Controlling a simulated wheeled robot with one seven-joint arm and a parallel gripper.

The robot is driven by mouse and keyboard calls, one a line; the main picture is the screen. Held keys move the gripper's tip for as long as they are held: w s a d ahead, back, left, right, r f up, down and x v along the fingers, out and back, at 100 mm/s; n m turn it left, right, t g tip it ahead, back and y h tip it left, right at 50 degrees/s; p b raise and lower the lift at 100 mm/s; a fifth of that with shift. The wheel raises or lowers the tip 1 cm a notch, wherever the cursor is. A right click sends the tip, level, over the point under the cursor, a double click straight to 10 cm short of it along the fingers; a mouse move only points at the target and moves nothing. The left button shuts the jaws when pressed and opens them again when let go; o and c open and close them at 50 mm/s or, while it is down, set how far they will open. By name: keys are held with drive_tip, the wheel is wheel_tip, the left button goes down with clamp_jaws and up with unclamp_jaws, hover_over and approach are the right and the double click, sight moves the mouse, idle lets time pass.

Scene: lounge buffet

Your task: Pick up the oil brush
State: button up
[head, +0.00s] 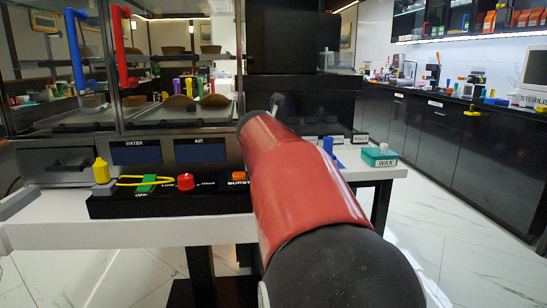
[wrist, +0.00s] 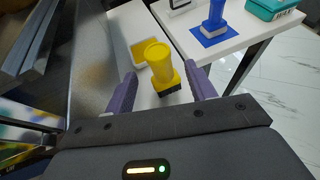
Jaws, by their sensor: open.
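A yellow upright piece (wrist: 158,58) with a round top, a square base and dark bristles along the base's near edge looks like the oil brush. It stands on the white counter in the wrist view. My gripper (wrist: 161,70) is open, with its purple fingers on either side of the yellow piece and gaps visible on both sides. I cannot tell the fingers' height relative to it. In the head view my red and black arm hides the gripper and the yellow piece.
A blue-handled piece on a blue pad (wrist: 213,32) and a teal WAX box (head: 379,156) are to the right. A metal rack (wrist: 25,40) is close on the left. The black control panel (head: 125,207) is left of my arm.

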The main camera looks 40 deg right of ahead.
drive_tip(key=x, duration=0.7)
drive_tip(key=shift+d, duration=0.15)
drive_tip(key=c, duration=1)
drive_tip(key=shift+c, duration=0.2)
